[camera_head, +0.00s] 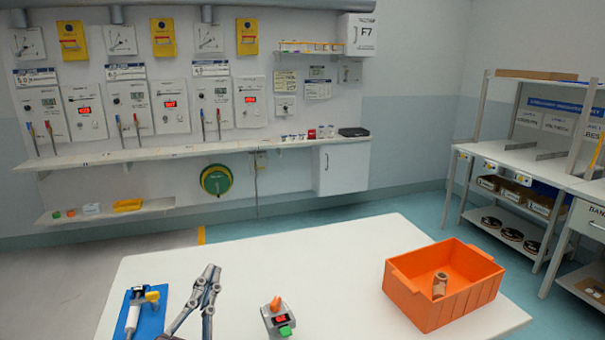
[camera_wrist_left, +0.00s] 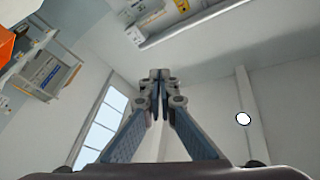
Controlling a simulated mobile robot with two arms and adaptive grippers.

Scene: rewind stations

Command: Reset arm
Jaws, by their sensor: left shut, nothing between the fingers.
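My left gripper (camera_head: 208,284) is at the lower left of the head view, above the white table (camera_head: 330,245), with its fingers together and nothing between them. It also shows in the left wrist view (camera_wrist_left: 159,78), where its fingertips meet in front of walls and a window. My right gripper does not show in either view.
On the table, a blue tray (camera_head: 153,325) with a white and yellow tool lies left of my gripper. A small device (camera_head: 277,318) with orange and green parts stands to its right. An orange bin (camera_head: 408,297) holds a brownish cylindrical part (camera_head: 439,285). The table's middle back is clear.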

